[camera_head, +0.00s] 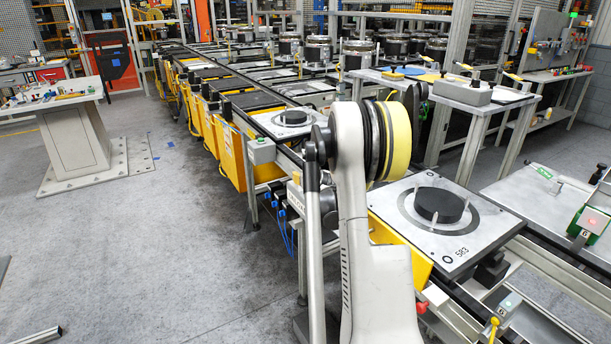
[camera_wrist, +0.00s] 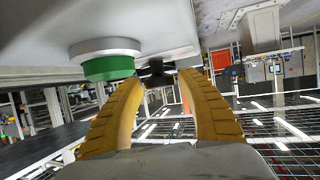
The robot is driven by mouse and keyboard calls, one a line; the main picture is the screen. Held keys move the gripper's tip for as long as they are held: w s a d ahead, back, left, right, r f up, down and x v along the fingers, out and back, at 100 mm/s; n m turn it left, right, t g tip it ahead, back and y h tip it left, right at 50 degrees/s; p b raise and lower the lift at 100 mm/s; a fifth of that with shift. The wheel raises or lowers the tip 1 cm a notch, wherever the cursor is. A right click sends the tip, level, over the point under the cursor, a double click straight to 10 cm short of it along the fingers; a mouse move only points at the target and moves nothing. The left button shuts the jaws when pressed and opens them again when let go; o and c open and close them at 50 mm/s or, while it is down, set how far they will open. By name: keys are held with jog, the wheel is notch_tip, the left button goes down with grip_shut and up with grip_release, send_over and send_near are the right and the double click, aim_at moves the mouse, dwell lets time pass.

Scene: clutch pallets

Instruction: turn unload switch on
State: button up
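In the wrist view, a black switch knob (camera_wrist: 155,72) sticks out from a pale grey panel (camera_wrist: 190,52), close in front of my gripper and roughly in line with the gap between its fingers. I cannot tell whether the fingertips touch it. My gripper (camera_wrist: 163,80) has two yellow ridged fingers, spread apart with nothing held between them. A green round button (camera_wrist: 108,62) in a white collar sits on the same panel, left of the left finger. In the head view my arm covers the gripper, and I cannot make out the black knob.
A grey control box (camera_head: 261,151) with a green top stands beside the conveyor. A pallet marked 583 (camera_head: 470,250) carries a black disc (camera_head: 439,204) right of my arm. Yellow-sided conveyor units run back behind it. The grey floor (camera_head: 150,250) at left is mostly clear.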

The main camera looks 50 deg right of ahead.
dwell(0.3)
jog(key=v, duration=1.2)
jog(key=a+r+n+y, duration=0.2)
jog(key=a+r+y, duration=0.1)
jog(key=a, duration=1.1)
jog(key=a+r+n+y, duration=0.2)
jog(key=a+r, duration=0.1)
jog(key=a, duration=1.1)
jog(key=s+a+f+n+g+y, duration=0.1)
jog(key=s+a+g, duration=0.1)
jog(key=s+a, duration=0.6)
jog(key=s+a+f+n+g+y, duration=0.1)
jog(key=s+a+f+g, duration=0.1)
jog(key=s+a, duration=0.7)
jog(key=shift+a+n, duration=0.3)
jog(key=shift+a, duration=0.55)
jog(key=shift+s+f, duration=0.15)
